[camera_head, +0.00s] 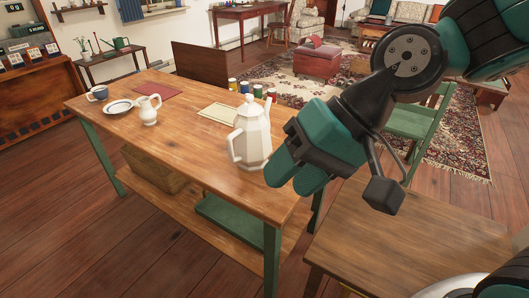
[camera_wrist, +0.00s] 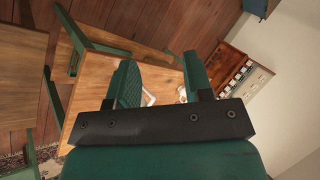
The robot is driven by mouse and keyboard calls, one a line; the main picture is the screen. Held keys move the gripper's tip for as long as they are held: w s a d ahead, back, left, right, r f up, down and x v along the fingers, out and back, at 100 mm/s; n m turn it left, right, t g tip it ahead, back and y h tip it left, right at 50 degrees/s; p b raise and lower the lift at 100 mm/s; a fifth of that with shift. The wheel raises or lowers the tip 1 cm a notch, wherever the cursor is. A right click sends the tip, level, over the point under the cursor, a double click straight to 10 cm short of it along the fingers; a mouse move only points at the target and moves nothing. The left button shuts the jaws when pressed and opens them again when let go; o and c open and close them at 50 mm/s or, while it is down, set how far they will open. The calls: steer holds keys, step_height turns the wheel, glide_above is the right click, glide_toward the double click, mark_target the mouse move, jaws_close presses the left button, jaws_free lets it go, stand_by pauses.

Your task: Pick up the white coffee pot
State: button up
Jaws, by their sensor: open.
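The white coffee pot (camera_head: 253,136) stands upright on the near right part of the wooden table (camera_head: 190,150) in the head view. It is tall and faceted, with its handle to the left and its spout to the right. My gripper (camera_head: 294,176) is just right of the pot in the picture, with its fingers pointing down and left. I cannot tell whether a finger touches the pot. In the wrist view the two green fingers (camera_wrist: 160,78) are apart. Small pale shapes show between them, too hidden to name.
A small white jug (camera_head: 148,110), a saucer (camera_head: 119,106) and a blue cup (camera_head: 98,93) stand at the table's left. Several small colored jars (camera_head: 245,87) line the back edge. A second wooden table (camera_head: 400,240) lies below my arm. The front middle is clear.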

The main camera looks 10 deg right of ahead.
steer(key=w+a+f+m+t+y+b, duration=0.2)
steer(key=w+f+m+y+b, duration=0.2)
steer(key=w+f+m+b, duration=0.35)
steer(key=m+t+y+b, duration=0.1)
steer(key=m+t+b, duration=0.7)
steer(key=m, duration=1.3)
glide_toward(231, 159)
step_height(231, 159, up, 3)
steer(key=s+d+t+p, duration=0.2)
steer(key=shift+n, duration=0.25)
steer(key=shift+f+p+x, duration=0.15)
steer(key=shift+p+x, duration=0.05)
steer(key=shift+x, duration=2)
steer(key=shift+f+p+x, duration=0.15)
steer(key=shift+p+x, duration=0.05)
steer(key=shift+x, duration=2)
steer(key=shift+f+p+x, duration=0.15)
steer(key=shift+p+x, duration=0.05)
steer(key=shift+x, duration=1.95)
steer(key=shift+s+a, duration=0.1)
steer(key=shift+c, duration=0.2)
